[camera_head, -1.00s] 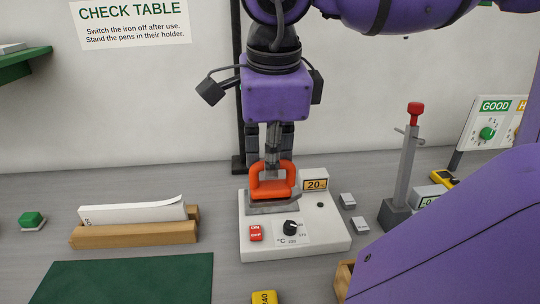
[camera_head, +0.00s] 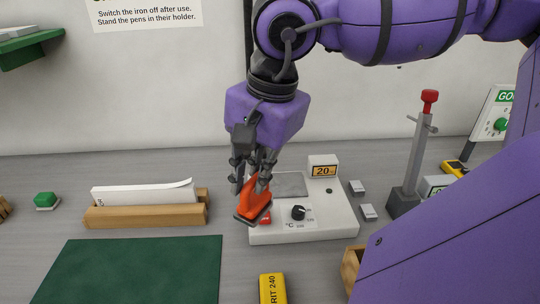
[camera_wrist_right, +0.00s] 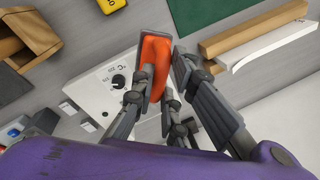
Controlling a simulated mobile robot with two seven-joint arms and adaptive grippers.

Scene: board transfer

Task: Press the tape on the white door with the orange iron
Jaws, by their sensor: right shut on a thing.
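The orange iron (camera_head: 256,200) is in my right gripper (camera_head: 252,184), held tilted in the air over the front left part of the white iron station. It also shows between the fingers in the right wrist view (camera_wrist_right: 155,62). The iron's grey rest plate (camera_head: 290,185) on the station is bare. The white door (camera_head: 145,193) stands on edge in a wooden holder (camera_head: 146,215) to the left of the station. A strip at its top right corner curls up, perhaps the tape's loose end. My left gripper is not in view.
The white station (camera_head: 320,226) has a dial, a red switch partly hidden by the iron, and a display reading 20. A green mat (camera_head: 130,270) lies in front of the holder, a yellow block (camera_head: 272,288) beside it. A grey lever post (camera_head: 414,150) stands right.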

